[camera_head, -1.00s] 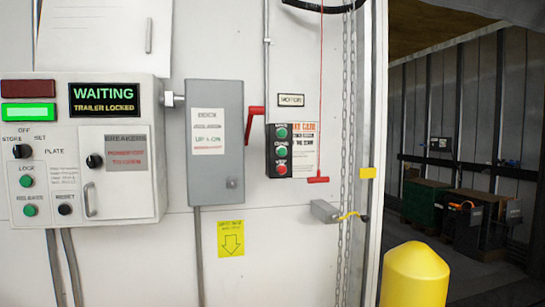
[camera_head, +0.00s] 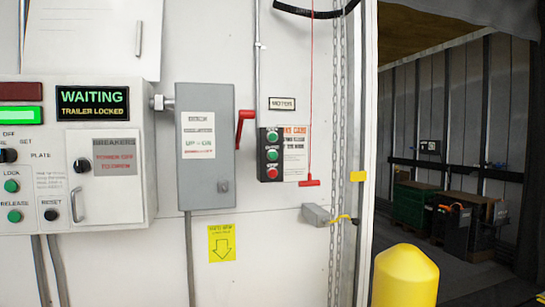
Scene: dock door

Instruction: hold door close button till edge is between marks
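A black door button box (camera_head: 270,153) is fixed to the white wall right of centre. It has two green buttons above one red button (camera_head: 271,175); their small labels are too blurred to read surely. A yellow mark (camera_head: 358,176) sits on the door frame to the right. The doorway right of the frame stands open onto a dim trailer inside; no door edge shows in it. Neither of my grippers is in view.
A control panel (camera_head: 100,210) at left reads "WAITING, TRAILER LOCKED". A grey switch box (camera_head: 205,150) with a red lever (camera_head: 242,125) is beside the button box. A red pull cord handle (camera_head: 309,183), a chain (camera_head: 338,120) and a yellow bollard (camera_head: 405,278) stand to the right.

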